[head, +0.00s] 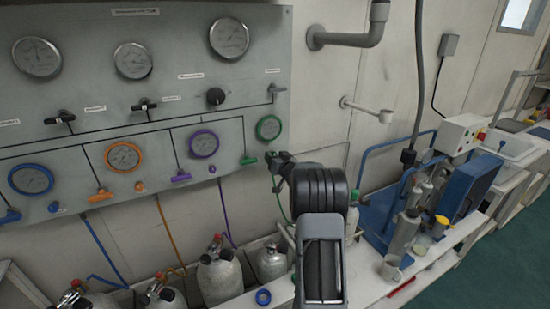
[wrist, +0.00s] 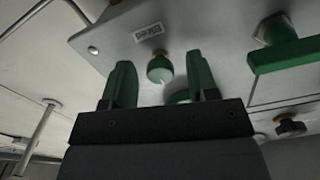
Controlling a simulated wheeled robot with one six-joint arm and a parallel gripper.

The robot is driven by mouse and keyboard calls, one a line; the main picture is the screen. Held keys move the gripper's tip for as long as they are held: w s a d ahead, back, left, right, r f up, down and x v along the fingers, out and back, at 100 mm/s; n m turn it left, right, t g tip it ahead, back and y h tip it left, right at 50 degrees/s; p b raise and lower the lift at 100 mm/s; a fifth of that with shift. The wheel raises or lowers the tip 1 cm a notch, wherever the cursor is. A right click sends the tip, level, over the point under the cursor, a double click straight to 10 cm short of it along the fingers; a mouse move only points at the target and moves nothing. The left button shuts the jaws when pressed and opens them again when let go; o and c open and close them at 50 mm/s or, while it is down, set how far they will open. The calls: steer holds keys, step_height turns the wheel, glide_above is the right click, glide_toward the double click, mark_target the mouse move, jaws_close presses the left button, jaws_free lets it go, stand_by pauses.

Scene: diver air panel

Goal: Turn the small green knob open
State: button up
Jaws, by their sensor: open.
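The small green knob (wrist: 160,68) is on the grey panel, below a small label plate, in the wrist view. My gripper (wrist: 160,82) is open, with one green finger on each side of the knob in the picture. I see no finger touching it, and the depth between them is hard to tell. In the head view my gripper (head: 277,166) is at the panel's lower right corner and hides the small green knob. The larger green T-handle (head: 248,160) is just left of it, and it also shows in the wrist view (wrist: 285,55).
A green-rimmed gauge (head: 268,127) is above my gripper. Purple (head: 181,176) and orange (head: 101,195) handles are to the left on the panel. Gas cylinders (head: 220,274) stand below. A pipe bracket (head: 368,109) sticks out of the wall to the right.

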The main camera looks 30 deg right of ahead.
steer(key=shift+c, duration=0.3)
steer(key=c, duration=0.9)
